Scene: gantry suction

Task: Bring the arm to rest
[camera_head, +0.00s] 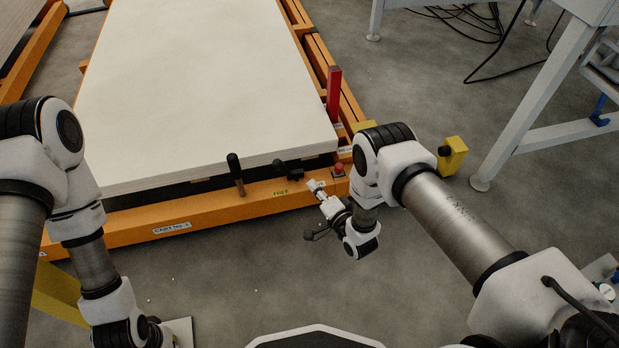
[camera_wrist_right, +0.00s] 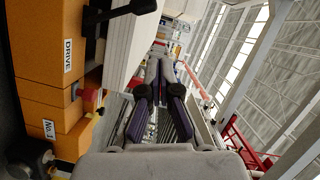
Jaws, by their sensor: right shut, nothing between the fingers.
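My right arm (camera_head: 455,220) reaches in from the right over the floor. Its gripper (camera_head: 317,187) is shut and empty, close to the front beam of the orange cart (camera_head: 150,228). In the right wrist view the two dark fingers (camera_wrist_right: 158,72) lie together with nothing between them. My left arm (camera_head: 92,262) hangs down at the left, and its gripper is not visible. A black lever (camera_head: 236,174) stands upright on the cart's front beam, left of the right gripper. A red button (camera_head: 338,169) sits just right of the gripper.
Pale boards (camera_head: 210,80) lie stacked on the cart. A red post (camera_head: 334,94) rises at its right side. A grey steel frame (camera_head: 535,90) stands at the right, with black cables (camera_head: 475,25) behind. The grey floor (camera_head: 250,285) in front of the cart is mostly clear.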

